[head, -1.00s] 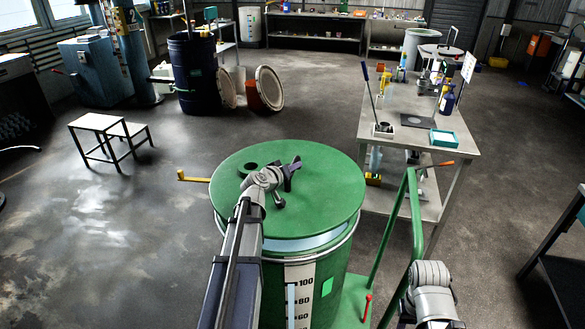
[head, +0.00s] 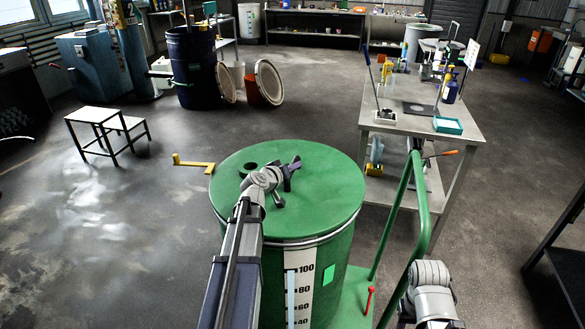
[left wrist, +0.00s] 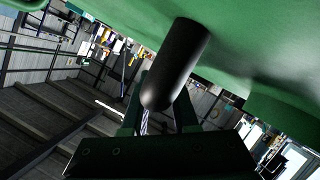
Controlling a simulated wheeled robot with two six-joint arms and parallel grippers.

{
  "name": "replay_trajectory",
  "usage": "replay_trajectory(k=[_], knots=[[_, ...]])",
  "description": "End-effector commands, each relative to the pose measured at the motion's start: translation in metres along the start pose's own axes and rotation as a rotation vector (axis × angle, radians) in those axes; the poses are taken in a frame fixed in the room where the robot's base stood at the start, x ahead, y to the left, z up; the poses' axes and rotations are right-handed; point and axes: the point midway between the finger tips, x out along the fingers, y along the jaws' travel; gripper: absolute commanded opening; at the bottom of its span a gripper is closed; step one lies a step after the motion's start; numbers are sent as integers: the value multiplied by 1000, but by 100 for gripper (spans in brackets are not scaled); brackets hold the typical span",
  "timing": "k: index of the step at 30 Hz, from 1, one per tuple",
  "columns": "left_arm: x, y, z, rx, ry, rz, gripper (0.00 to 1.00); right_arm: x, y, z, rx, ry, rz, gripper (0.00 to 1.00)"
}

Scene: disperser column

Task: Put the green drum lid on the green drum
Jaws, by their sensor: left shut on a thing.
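The green drum lid (head: 325,195) lies over the top of the green drum (head: 338,262), level, its edge down at the silver rim ring with no gap on the near side. The far side of the rim is hidden. My left gripper (head: 290,172) is over the lid's middle, shut on the lid's dark handle. In the left wrist view the black handle (left wrist: 178,62) is between the fingers under the green lid surface (left wrist: 262,40). Of my right arm only a grey link shows at the lower right; its gripper is out of view.
A green cart handle (head: 417,200) rises right of the drum. A grey workbench (head: 400,140) with tools stands behind it. A step stool (head: 95,118) and a dark blue drum (head: 192,70) stand farther back.

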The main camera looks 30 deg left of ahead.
Motion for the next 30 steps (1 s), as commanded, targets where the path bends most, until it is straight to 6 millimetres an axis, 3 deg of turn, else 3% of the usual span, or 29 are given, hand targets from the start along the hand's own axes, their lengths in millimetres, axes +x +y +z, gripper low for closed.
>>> replay_trajectory(k=[19, 20, 28, 30], knots=[[1, -2, 3, -1, 3, 0, 0, 4, 0, 0, 0, 0, 0, 49], [1, -2, 2, -1, 2, 0, 31, 4, 0, 0, 0, 0, 0, 49], [1, -2, 3, 0, 1, 0, 61, 4, 0, 0, 0, 0, 0, 49], [1, -2, 3, 0, 1, 0, 62, 4, 0, 0, 0, 0, 0, 49]])
